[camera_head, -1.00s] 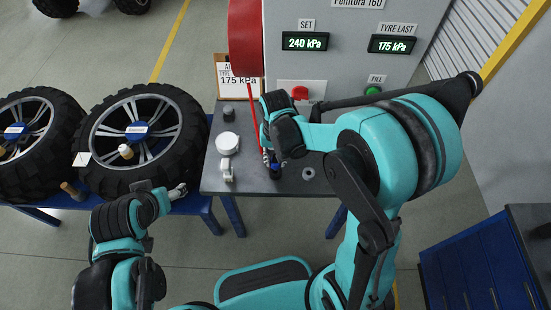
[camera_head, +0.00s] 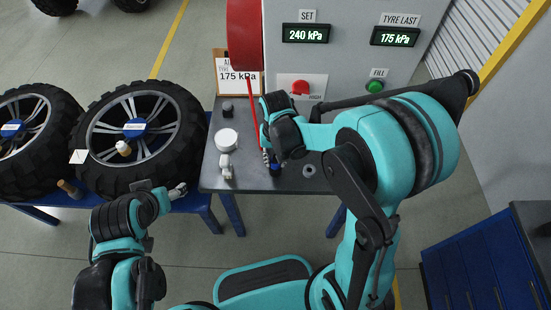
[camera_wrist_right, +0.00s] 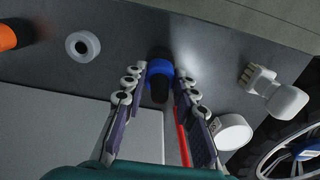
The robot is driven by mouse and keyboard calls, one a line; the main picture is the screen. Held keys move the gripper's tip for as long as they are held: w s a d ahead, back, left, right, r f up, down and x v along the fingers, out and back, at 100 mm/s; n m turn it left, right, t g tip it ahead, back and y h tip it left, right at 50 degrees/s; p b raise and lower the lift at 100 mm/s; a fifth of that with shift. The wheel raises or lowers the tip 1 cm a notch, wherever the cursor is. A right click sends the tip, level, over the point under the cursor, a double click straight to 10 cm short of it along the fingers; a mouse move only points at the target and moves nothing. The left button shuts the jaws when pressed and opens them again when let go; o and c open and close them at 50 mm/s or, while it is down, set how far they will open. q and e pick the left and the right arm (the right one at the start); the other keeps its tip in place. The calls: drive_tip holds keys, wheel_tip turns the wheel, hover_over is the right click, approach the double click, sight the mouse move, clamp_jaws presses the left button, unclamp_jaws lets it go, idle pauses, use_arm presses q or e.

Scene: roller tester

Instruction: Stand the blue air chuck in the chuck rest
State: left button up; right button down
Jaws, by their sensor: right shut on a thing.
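The blue air chuck (camera_head: 275,167) is at the front part of the grey table, with a red hose (camera_head: 253,105) running to it. In the right wrist view the chuck (camera_wrist_right: 159,72) is between the fingertips of my right gripper (camera_wrist_right: 159,88), which is shut on it. The right gripper (camera_head: 272,157) partly hides the chuck in the head view. A pale ring with a dark hole (camera_head: 309,170), possibly the chuck rest, lies to its right, apart from it; it also shows in the right wrist view (camera_wrist_right: 82,45). My left gripper (camera_head: 178,190) is near the tyre; its fingers are too small to judge.
An orange-ended dark cylinder (camera_wrist_right: 8,36) is beyond the ring. The tester cabinet (camera_head: 345,70) rises behind.

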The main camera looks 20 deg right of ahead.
drive_tip(key=shift+f+b, duration=0.55)
drive_tip(key=shift+f, duration=0.15)
drive_tip(key=c, duration=1.1)
unclamp_jaws()
wheel_tip(320, 180, up, 12)
drive_tip(key=shift+r, duration=0.1)
drive_tip(key=s+d+n+t, duration=0.1)
drive_tip(key=s+t, duration=0.1)
drive_tip(key=s, duration=0.1)
drive_tip(key=s+d+r+n+t, duration=0.1)
drive_tip(key=s+d+t, duration=0.1)
drive_tip(key=s, duration=0.1)
drive_tip(key=s+d+n+t, duration=0.1)
drive_tip(key=s+t, duration=0.2)
drive_tip(key=s, duration=0.1)
drive_tip(key=shift+s+d+r, duration=0.1)
drive_tip(key=shift+d+r, duration=0.25)
drive_tip(key=shift+r, duration=0.05)
